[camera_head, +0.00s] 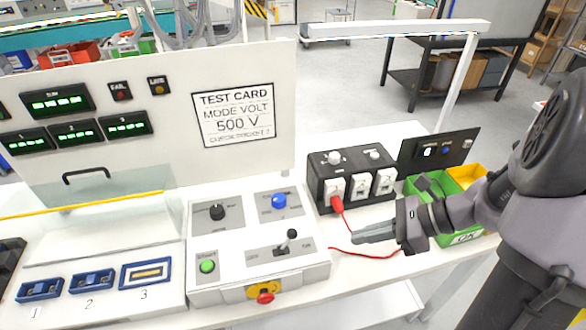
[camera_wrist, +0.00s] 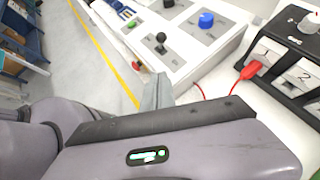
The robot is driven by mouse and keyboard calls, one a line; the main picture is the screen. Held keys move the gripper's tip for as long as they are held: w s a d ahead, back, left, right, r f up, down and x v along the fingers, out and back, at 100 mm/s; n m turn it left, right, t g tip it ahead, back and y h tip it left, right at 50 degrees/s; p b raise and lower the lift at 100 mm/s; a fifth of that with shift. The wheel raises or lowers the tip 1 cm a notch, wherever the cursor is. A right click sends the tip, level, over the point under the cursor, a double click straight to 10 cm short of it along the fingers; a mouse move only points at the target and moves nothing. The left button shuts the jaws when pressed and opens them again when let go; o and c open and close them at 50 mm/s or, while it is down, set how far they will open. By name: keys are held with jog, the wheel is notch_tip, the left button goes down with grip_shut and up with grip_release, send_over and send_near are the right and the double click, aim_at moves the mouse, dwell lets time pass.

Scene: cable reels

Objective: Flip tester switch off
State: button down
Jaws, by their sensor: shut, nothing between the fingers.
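The white control box (camera_head: 255,245) has a black-knobbed lever (camera_head: 289,240), a black rotary knob (camera_head: 217,212), a blue knob (camera_head: 279,201) and a lit green button (camera_head: 207,267). The lever stands up from its plate; its setting cannot be read. In the wrist view the lever (camera_wrist: 161,40) is beyond the fingers. The black socket box (camera_head: 350,178) stands to its right, with white knobs on top and a red plug (camera_head: 338,205) at its leftmost socket. My gripper (camera_head: 358,237) is shut and empty, right of the control box and in front of the socket box, touching neither.
A red cable (camera_head: 365,256) from the plug runs over the table near my fingers. A red stop knob (camera_head: 265,296) is on the control box's front. Green (camera_head: 447,240) and yellow (camera_head: 470,176) bins stand right. Blue numbered holders (camera_head: 92,280) lie left. A test card (camera_head: 233,114) reads 500 V.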

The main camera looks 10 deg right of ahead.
jog(key=d+m, duration=0.1)
jog(key=d, duration=0.1)
jog(key=b, duration=0.4)
send_near(287, 241)
jog(key=d+f, duration=0.1)
jog(key=s+d+f, duration=0.1)
jog(key=f, duration=0.1)
jog(key=shift+f, duration=0.2)
jog(key=w+a, duration=0.2)
jog(key=a, duration=0.1)
jog(key=shift+a+r, duration=0.1)
jog(key=shift+r, duration=0.05)
jog(key=shift+w+a+r+t+b, duration=0.15)
jog(key=shift+w+a+t+b, duration=0.15)
